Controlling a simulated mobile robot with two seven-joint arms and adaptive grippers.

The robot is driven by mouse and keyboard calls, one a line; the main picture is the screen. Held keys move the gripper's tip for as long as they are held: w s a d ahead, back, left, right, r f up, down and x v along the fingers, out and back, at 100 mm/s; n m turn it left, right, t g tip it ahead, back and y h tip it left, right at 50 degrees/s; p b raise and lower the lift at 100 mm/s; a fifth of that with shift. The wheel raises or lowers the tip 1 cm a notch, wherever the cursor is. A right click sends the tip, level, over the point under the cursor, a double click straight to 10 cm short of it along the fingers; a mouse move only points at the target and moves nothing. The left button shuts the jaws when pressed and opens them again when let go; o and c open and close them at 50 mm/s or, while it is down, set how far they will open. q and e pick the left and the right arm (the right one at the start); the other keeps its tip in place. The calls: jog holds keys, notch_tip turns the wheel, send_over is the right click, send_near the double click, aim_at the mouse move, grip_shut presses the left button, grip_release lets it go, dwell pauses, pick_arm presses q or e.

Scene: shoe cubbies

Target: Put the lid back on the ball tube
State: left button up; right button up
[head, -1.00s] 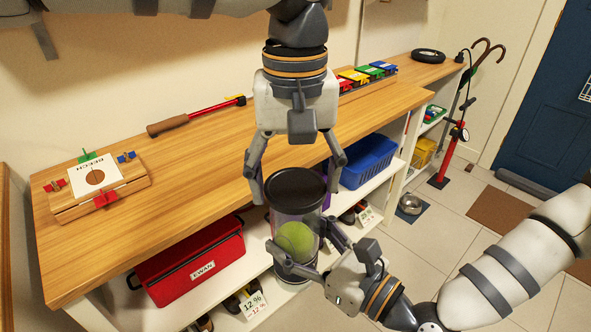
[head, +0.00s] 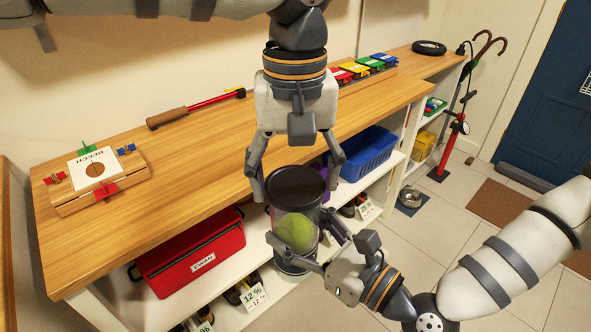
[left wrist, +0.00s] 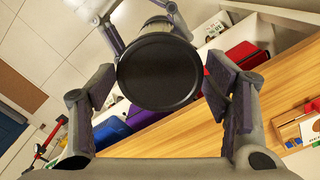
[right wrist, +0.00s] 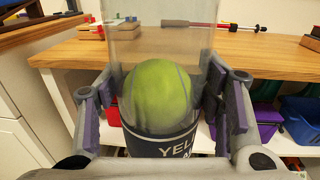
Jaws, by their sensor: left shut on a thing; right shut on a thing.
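The ball tube (head: 296,226) is clear, stands upright and holds a yellow-green tennis ball (head: 297,231). The ball and the tube's dark lettered band (right wrist: 162,143) show in the right wrist view. The round black lid (head: 295,182) is at the tube's top, and its flat face (left wrist: 158,71) points at the left wrist camera. I cannot tell whether it is fully seated. My left gripper (head: 293,190) points down from above, shut on the lid's sides. My right gripper (head: 302,229) comes from the lower right, shut around the tube at ball height.
The wooden bench top (head: 215,150) lies behind the tube. Below are a red EWAN box (head: 190,262) and a blue basket (head: 368,155).

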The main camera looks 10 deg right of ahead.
pick_arm(q)
jog(key=o, duration=0.8)
jog(key=shift+r, duration=0.1)
notch_tip(320, 180, up, 12)
jog(key=shift+f, duration=0.1)
